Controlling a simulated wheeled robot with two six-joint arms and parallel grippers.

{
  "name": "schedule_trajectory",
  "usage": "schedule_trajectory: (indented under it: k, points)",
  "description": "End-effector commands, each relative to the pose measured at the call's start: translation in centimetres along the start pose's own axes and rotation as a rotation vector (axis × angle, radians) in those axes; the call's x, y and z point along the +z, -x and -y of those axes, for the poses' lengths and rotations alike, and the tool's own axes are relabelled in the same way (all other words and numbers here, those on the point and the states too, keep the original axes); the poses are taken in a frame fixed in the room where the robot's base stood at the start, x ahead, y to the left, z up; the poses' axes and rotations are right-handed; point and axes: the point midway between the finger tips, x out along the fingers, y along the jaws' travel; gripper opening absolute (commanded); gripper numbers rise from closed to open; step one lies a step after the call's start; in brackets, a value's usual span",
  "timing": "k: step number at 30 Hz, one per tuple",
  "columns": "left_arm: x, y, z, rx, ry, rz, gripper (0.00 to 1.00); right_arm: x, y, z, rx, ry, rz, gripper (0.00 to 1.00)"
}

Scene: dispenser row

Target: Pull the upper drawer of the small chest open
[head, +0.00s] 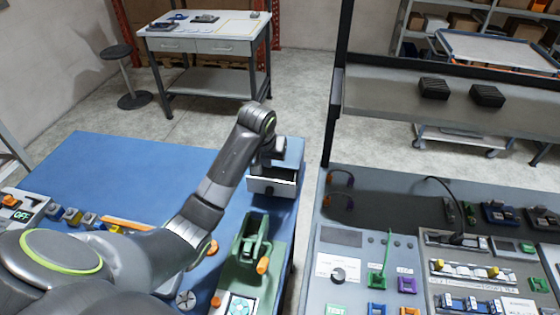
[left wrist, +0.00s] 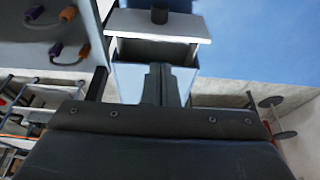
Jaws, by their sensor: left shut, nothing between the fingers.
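The small grey-blue chest (head: 291,156) stands near the right edge of the blue table in the head view. Its pale drawer front (head: 271,188) faces my side. In the left wrist view the chest (left wrist: 128,82) is seen from above. A drawer stands out from it, with a dark opening behind its white front (left wrist: 180,27) and a dark knob (left wrist: 159,15) on that front. My left gripper (head: 266,165) is over the chest, shut and empty; its fingertips (left wrist: 158,68) point toward the opening. Whether they touch the chest I cannot tell. My right gripper is out of view.
A green device with an orange-tipped lever (head: 250,245) stands in front of the chest. A grey panel bench (head: 340,240) with cables and switches lies to the right, beyond a narrow gap. The far left part of the blue table (head: 110,165) is clear.

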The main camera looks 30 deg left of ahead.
Motion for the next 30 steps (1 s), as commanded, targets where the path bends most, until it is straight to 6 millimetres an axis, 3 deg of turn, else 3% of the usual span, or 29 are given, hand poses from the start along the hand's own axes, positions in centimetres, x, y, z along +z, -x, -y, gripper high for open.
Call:
schedule_trajectory:
  k: [5,9,21,30]
  points:
    - [0.1,-0.6,0.0,0.0,0.001,0.004,0.0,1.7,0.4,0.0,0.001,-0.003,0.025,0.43]
    - [0.1,-2.3,0.0,-0.001,0.002,0.006,0.0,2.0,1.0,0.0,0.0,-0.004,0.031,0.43]
    - [0.0,-8.2,0.0,-0.001,0.0,0.003,0.0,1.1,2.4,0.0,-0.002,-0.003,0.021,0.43]
    - [0.0,-9.9,0.0,0.0,0.0,0.001,0.0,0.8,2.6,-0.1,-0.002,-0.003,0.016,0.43]
